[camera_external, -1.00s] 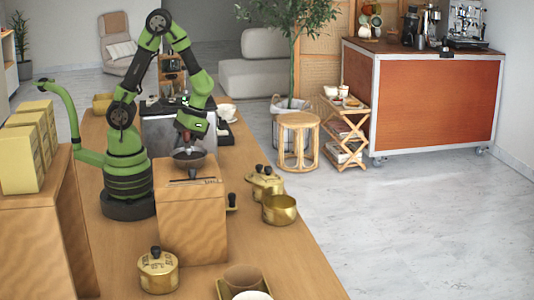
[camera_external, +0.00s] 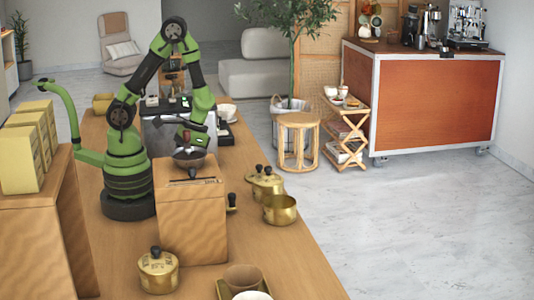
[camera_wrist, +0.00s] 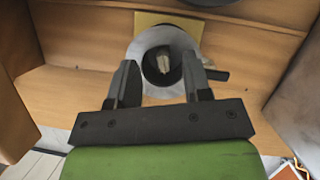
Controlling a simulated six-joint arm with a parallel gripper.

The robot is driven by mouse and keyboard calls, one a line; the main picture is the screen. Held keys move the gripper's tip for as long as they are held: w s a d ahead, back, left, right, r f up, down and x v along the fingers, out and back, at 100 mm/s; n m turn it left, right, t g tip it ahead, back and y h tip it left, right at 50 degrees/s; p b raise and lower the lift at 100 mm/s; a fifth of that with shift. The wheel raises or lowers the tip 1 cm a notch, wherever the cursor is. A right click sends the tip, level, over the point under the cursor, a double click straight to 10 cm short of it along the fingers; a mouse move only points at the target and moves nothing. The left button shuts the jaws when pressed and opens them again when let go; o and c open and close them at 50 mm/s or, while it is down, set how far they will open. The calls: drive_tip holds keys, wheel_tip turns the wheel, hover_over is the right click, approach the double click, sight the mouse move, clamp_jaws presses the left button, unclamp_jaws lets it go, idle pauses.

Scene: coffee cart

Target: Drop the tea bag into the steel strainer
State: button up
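In the wrist view the strainer (camera_wrist: 145,45) shows from above with a dark opening, and a dark handle sticks out to the right. A small pale tea bag (camera_wrist: 164,62) shows within that dark opening; its depth is hard to tell. My gripper (camera_wrist: 160,84) is open, with its two fingers apart on either side of the opening and nothing visible clamped between them. In the external view my gripper (camera_external: 189,147) is just above the strainer.
A wooden box (camera_external: 193,220) stands by the strainer. Brass pots (camera_external: 280,210) stand to the right and a lidded brass canister (camera_external: 158,271) in front. Yellow boxes (camera_external: 20,160) stand on a wooden shelf at left. A tray with cups (camera_external: 243,282) is at the front edge.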

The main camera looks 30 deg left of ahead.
drive_tip(key=v, duration=1)
drive_tip(key=w+a+r+n+t, duration=0.1)
drive_tip(key=a+r+t, duration=0.4)
drive_tip(key=a, duration=0.4)
drive_tip(key=w+a+r+t, duration=0.1)
drive_tip(key=a+r+t, duration=0.4)
drive_tip(key=a, duration=0.4)
drive_tip(key=shift+w+a+n+t, duration=0.3)
drive_tip(key=shift+w+n+t, duration=0.1)
drive_tip(key=shift+t, duration=0.2)
